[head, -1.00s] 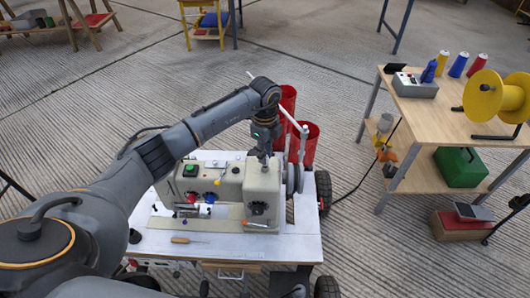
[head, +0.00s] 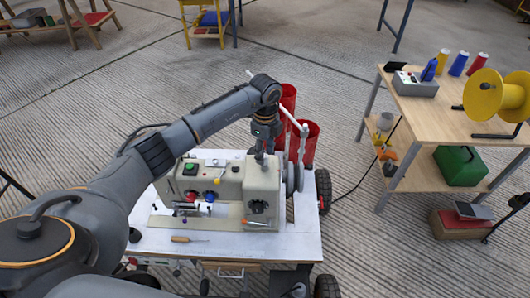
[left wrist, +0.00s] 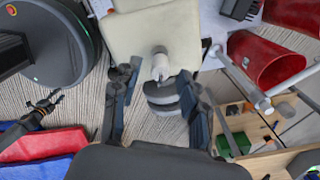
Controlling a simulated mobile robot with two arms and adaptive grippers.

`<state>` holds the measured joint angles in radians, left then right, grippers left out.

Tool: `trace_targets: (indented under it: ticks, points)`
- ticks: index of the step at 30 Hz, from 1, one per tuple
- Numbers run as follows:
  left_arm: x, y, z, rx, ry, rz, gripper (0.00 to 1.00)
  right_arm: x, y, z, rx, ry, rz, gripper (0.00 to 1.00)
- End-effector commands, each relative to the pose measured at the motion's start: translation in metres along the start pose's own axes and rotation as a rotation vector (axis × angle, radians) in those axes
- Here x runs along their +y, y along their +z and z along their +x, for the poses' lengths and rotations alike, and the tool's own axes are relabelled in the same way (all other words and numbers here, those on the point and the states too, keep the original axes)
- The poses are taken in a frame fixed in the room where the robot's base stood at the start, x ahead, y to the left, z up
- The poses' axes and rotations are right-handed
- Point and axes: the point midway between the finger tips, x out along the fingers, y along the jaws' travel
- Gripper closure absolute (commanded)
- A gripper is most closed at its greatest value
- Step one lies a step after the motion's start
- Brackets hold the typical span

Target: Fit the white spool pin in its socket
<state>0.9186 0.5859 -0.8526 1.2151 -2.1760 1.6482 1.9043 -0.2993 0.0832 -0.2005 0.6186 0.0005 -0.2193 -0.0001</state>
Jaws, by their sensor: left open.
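A cream sewing machine (head: 228,183) stands on a white-topped cart (head: 180,243). In the left wrist view a short whitish pin-like piece (left wrist: 160,65) stands out from the cream housing (left wrist: 150,35). I cannot tell whether it is the spool pin or how deep it sits. My left gripper (head: 261,152) points down over the right end of the machine. In the left wrist view its two fingers (left wrist: 160,80) are apart on either side of the whitish piece, with gaps showing. The socket cannot be made out. My right gripper is not in view.
Red bins (head: 309,148) and grey handwheel discs (head: 294,177) stand close right of the gripper. A thin pale rod (head: 290,118) slants above them. A screwdriver (head: 188,240) lies on the cart's front. A wooden table (head: 450,125) with a yellow reel stands farther right, across open floor.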

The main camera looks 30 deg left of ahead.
Motion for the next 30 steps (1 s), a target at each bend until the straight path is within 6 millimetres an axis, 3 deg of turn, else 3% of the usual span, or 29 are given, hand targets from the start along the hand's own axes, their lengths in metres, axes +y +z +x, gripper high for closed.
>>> trace_targets:
  ticks: [15,21,30]
  points:
    - [-0.001,0.001,-0.098,0.000,-0.003,-0.001,0.56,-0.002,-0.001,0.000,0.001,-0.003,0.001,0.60]
    - [0.000,0.001,-0.112,-0.001,-0.001,-0.001,0.56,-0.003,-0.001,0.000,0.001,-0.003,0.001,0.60]
    - [0.000,0.001,-0.113,0.000,-0.001,-0.001,0.56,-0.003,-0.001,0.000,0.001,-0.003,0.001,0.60]
